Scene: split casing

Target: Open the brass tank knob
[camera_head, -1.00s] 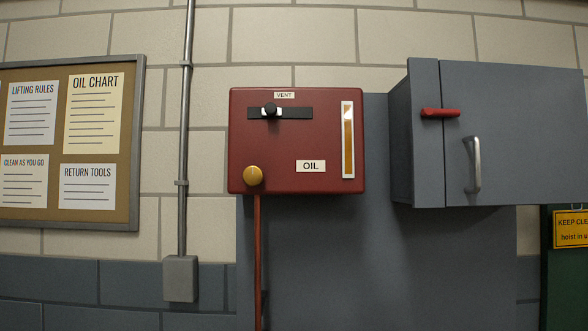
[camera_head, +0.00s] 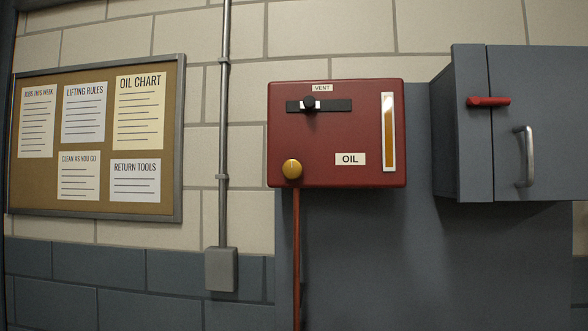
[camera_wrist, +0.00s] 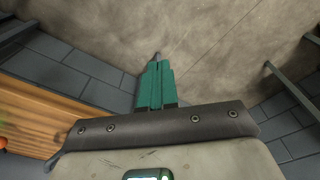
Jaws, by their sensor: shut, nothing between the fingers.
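The brass tank knob (camera_head: 292,169) sits at the lower left of the red oil tank (camera_head: 330,160) on the wall, in the head view. A thin line on the knob's face runs roughly upright. A red pipe (camera_head: 296,250) runs down from below the knob. My gripper (camera_wrist: 156,60) shows only in the wrist view. Its green fingers are together with nothing between them. The knob and tank do not show in the wrist view, so the gripper is away from them.
A black vent slider (camera_head: 309,103) and a sight glass (camera_head: 388,132) are on the tank. A grey cabinet (camera_head: 510,130) with a red latch juts out at the right. A conduit (camera_head: 224,130) and a notice board (camera_head: 100,140) are at the left. An orange-brown wooden surface (camera_wrist: 50,115) shows in the wrist view.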

